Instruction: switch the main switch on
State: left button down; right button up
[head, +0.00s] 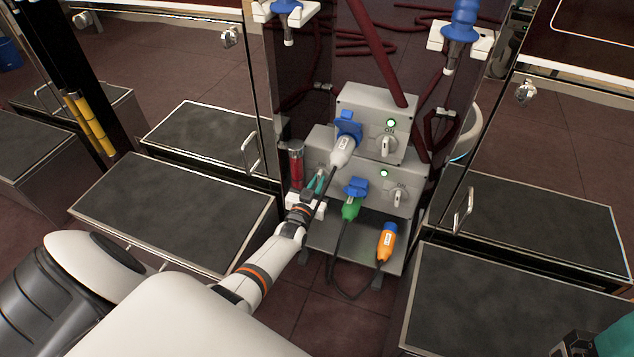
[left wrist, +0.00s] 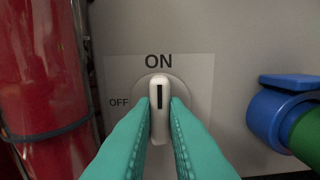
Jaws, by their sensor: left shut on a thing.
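The main switch is a white rotary knob (left wrist: 159,105) on a grey panel, with ON printed above it and OFF to its left. Its dark mark is upright, in line with ON. My left gripper (left wrist: 160,120) has its teal fingers on both sides of the knob, shut on it. In the head view my left gripper (head: 316,182) reaches the left part of the lower grey box (head: 322,145); the knob is hidden there. A teal and dark piece (head: 612,338) at the lower right corner seems to be part of my right gripper; its jaws are not clear.
A red cylinder (head: 296,165) stands just left of my left gripper. A blue socket (head: 355,187) with a green plug (head: 351,208) is to the right. Both boxes show lit green lamps (head: 391,123) and other knobs (head: 385,145).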

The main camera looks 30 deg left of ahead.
pick_arm(q)
jog(key=shift+f+m, duration=0.1)
jog(key=shift+m, duration=0.2)
jog(key=c, duration=1.4)
grip_release()
jog(key=shift+c, duration=0.2)
